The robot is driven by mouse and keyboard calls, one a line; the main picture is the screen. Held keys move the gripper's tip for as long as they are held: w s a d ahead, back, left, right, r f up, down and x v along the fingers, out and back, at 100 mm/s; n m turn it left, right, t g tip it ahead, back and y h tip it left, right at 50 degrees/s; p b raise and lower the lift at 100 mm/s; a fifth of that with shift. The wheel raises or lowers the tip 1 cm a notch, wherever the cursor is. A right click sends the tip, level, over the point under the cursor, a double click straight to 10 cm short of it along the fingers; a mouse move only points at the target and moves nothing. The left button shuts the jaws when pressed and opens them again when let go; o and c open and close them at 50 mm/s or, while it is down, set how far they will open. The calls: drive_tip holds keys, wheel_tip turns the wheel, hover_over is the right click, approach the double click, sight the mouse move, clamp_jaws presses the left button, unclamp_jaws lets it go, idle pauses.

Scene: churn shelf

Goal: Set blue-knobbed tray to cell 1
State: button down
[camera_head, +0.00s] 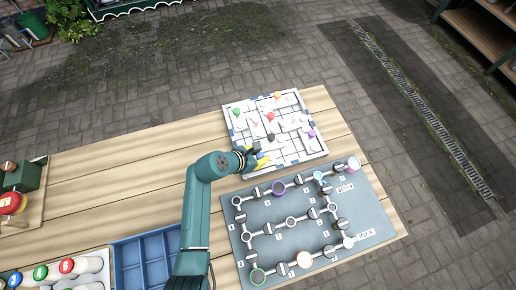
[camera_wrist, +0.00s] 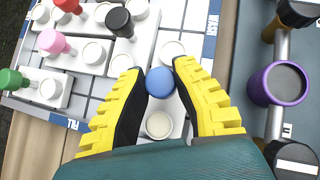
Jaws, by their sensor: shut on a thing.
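The blue-knobbed tray (camera_wrist: 159,124) is a small white block on the sliding-tray board (camera_head: 312,132), near the board's front-left edge. Its round blue knob (camera_wrist: 160,82) sits between the yellow fingertips of my gripper (camera_wrist: 159,76), which is shut on it. A pale round cup or disc on the tray shows between the fingers. In the head view my gripper (camera_head: 257,155) reaches over the board's near-left edge and hides most of this tray. Cell numbers on the board are too small to read.
Other white trays carry green (camera_wrist: 10,80), pink (camera_wrist: 53,41), black (camera_wrist: 120,21) and red (camera_wrist: 68,4) knobs close by. A purple-knobbed one (camera_head: 312,134) sits at the board's right. A grey pipe panel (camera_head: 278,245) lies to the near side; a blue compartment box (camera_head: 117,256) stands at left.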

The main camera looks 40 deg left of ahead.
drive_tip(key=shift+s+f, duration=0.1)
drive_tip(key=shift+f, duration=0.1)
drive_tip(key=c, duration=1.1)
unclamp_jaws()
drive_tip(key=shift+s+a, duration=0.1)
drive_tip(key=shift+a, duration=0.05)
drive_tip(key=shift+o, duration=0.2)
drive_tip(key=shift+r, duration=0.1)
drive_tip(key=d+v, duration=0.1)
drive_tip(key=v, duration=1)
drive_tip(key=shift+s+a+r, duration=0.25)
drive_tip(key=shift+a+r, duration=0.15)
drive_tip(key=shift+a, duration=0.1)
